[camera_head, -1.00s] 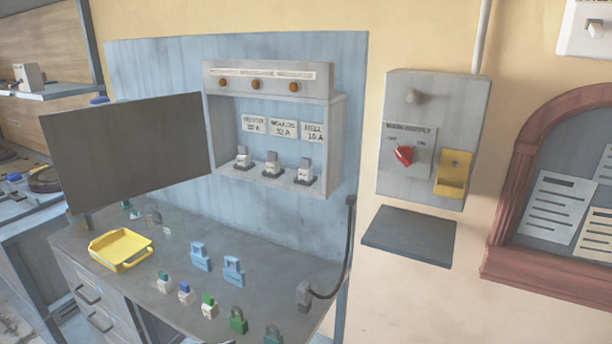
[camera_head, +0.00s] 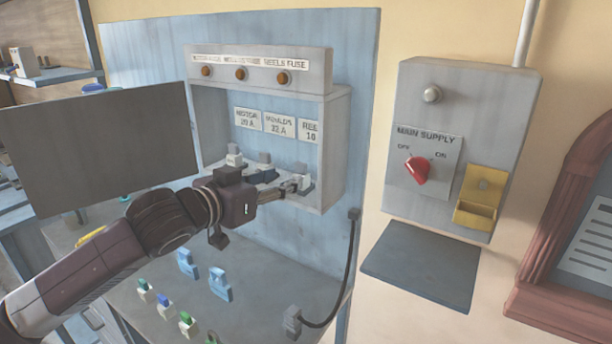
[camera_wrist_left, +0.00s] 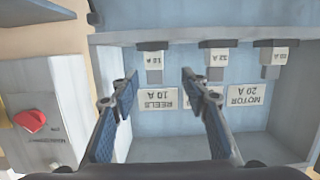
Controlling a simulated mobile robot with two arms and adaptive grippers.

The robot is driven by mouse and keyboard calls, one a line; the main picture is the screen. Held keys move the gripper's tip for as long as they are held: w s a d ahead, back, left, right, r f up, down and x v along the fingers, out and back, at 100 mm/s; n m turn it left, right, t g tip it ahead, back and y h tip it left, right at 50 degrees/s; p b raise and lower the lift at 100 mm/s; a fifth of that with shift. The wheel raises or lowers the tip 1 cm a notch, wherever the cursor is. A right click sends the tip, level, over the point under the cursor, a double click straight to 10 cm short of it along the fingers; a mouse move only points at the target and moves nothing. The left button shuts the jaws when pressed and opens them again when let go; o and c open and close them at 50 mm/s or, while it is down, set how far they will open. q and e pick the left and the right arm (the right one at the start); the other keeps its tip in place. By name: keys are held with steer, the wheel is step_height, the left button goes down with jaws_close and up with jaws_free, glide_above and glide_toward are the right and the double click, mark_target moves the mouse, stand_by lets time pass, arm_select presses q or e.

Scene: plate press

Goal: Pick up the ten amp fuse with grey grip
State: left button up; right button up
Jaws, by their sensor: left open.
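A small pale fuse with a grey grip (camera_head: 306,183) stands at the right end of the row in the open grey fuse box (camera_head: 338,140), below the reels 10 A label (camera_head: 309,131). In the left wrist view the same fuse (camera_wrist_left: 153,66) appears upside down between the fingertips; its marking is too small to read surely. My left gripper (camera_head: 292,187) is open and empty, reaching into the box from the left. Its fingers (camera_wrist_left: 159,80) point at the fuse; I cannot tell whether they touch it. The arm partly hides the box's lower edge. My right gripper is out of view.
Two other fuses (camera_wrist_left: 216,60) (camera_wrist_left: 273,57) stand in the box; a dark panel (camera_head: 95,150) is left of it. Supply switch box (camera_head: 455,105) and grey shelf (camera_head: 420,265) are right.

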mark_target(301, 174)
arm_select(q)
steer(key=shift+x, duration=0.8)
steer(key=p+x, duration=0.1)
steer(key=x, duration=0.1)
steer(key=p+x, duration=0.1)
steer(key=x, duration=0.1)
steer(key=shift+d+r, duration=0.1)
steer(key=shift+d, duration=0.4)
steer(key=shift+w+d, duration=0.2)
steer(key=shift+w, duration=0.15)
jaws_close()
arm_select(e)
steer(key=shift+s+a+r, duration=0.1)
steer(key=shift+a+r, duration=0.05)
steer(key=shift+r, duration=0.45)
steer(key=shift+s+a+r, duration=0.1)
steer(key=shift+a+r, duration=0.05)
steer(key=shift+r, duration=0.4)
